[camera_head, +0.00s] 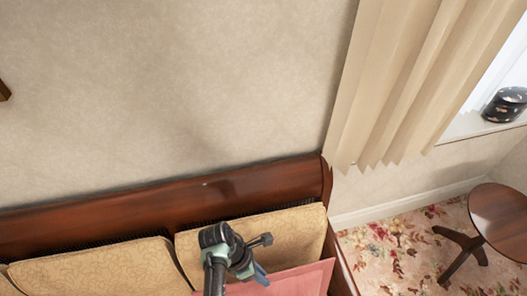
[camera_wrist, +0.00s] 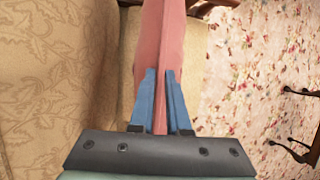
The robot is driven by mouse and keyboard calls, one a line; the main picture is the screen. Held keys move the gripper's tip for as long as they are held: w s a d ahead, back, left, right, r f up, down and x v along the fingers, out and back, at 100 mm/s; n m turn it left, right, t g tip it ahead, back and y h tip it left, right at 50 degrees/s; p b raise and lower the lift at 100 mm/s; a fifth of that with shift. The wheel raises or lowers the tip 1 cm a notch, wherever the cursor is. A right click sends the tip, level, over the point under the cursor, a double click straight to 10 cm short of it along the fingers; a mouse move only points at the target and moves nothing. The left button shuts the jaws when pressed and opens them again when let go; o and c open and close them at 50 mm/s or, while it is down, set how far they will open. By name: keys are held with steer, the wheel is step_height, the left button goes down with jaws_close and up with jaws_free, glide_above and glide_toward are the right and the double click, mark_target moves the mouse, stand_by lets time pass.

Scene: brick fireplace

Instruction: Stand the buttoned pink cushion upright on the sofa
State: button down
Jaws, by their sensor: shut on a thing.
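The pink cushion (camera_head: 300,281) shows at the bottom of the head view, in front of the sofa's patterned yellow back cushion (camera_head: 285,235). In the wrist view the pink cushion (camera_wrist: 163,50) is seen edge-on. The cushion looks upright. Its buttons do not show, and its lower part is out of the head view. The sofa (camera_head: 100,212) has a dark wooden back rail.
A second yellow back cushion (camera_head: 100,270) is to the left. The wall is behind the sofa. A beige curtain (camera_head: 400,80) hangs at the right. A round wooden table (camera_head: 500,215) stands on floral carpet (camera_head: 395,255), clear of the sofa. A dark round box (camera_head: 505,104) is on the windowsill.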

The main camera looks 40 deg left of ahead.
steer(key=shift+w+a+f+b, duration=0.2)
steer(key=shift+w+a+b, duration=0.8)
steer(key=shift+a, duration=0.2)
steer(key=c, duration=0.8)
jaws_free()
steer(key=shift+s, duration=0.1)
step_height(320, 180, up, 10)
steer(key=p, duration=1)
